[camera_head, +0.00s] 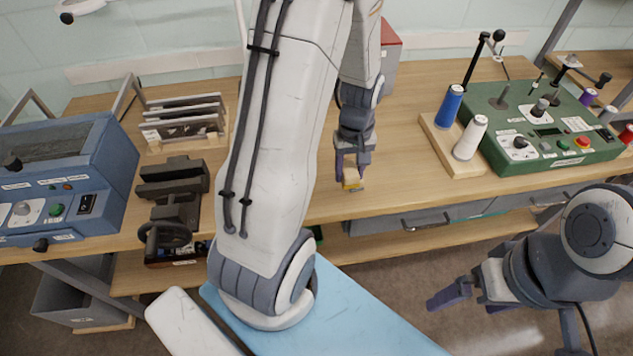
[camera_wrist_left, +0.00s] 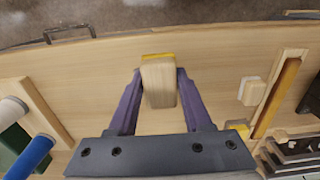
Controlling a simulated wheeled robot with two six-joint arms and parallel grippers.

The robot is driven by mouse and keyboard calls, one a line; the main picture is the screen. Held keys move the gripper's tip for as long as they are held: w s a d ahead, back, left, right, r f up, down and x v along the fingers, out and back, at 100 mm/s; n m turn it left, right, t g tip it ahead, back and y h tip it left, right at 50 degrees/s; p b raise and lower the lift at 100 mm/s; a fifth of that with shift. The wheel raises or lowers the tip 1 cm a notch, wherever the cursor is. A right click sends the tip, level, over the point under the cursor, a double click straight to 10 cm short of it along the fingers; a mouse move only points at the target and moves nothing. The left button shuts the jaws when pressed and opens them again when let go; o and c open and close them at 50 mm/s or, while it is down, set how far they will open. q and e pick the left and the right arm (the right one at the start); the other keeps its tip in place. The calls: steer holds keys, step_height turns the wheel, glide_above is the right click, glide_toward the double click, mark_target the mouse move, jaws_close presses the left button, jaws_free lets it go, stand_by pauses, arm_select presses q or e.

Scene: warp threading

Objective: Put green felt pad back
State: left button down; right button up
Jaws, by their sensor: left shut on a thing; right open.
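My left gripper (camera_head: 350,176) is shut on a small wooden block (camera_head: 352,182) with a yellow edge, near the front part of the wooden table. In the left wrist view, the purple fingers of my left gripper (camera_wrist_left: 160,85) clasp the pale wooden block (camera_wrist_left: 158,88); its yellow strip is at the far end. I cannot tell whether the block touches the table. My right gripper (camera_head: 463,296) is open and empty, in front of the table at the lower right. No green felt pad is clearly seen; a small dark green patch (camera_head: 318,232) shows below the table edge, partly hidden by my arm.
On the wooden table (camera_head: 400,170), a blue machine (camera_head: 75,175), a slotted rack (camera_head: 185,122) and a dark clamp (camera_head: 170,205) stand left. A spool stand (camera_head: 445,150) and a green control box (camera_head: 550,130) stand right. The table between is mostly clear.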

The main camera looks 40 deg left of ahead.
arm_select(q)
steer(key=a+f, duration=0.2)
steer(key=a, duration=0.1)
steer(key=a+f+p, duration=0.1)
steer(key=a, duration=0.2)
steer(key=s+a+f, duration=0.1)
steer(key=a+f, duration=0.1)
steer(key=a, duration=0.1)
steer(key=shift+a+f+p, duration=0.2)
steer(key=shift+f+p, duration=0.1)
steer(key=shift+p, duration=0.1)
step_height(320, 180, down, 4)
steer(key=shift+r+p, duration=0.25)
steer(key=shift+p, duration=0.25)
steer(key=shift+w+f, duration=0.1)
steer(key=shift+f, duration=0.2)
steer(key=shift+f, duration=0.15)
steer(key=shift+c, duration=1.7)
jaws_free()
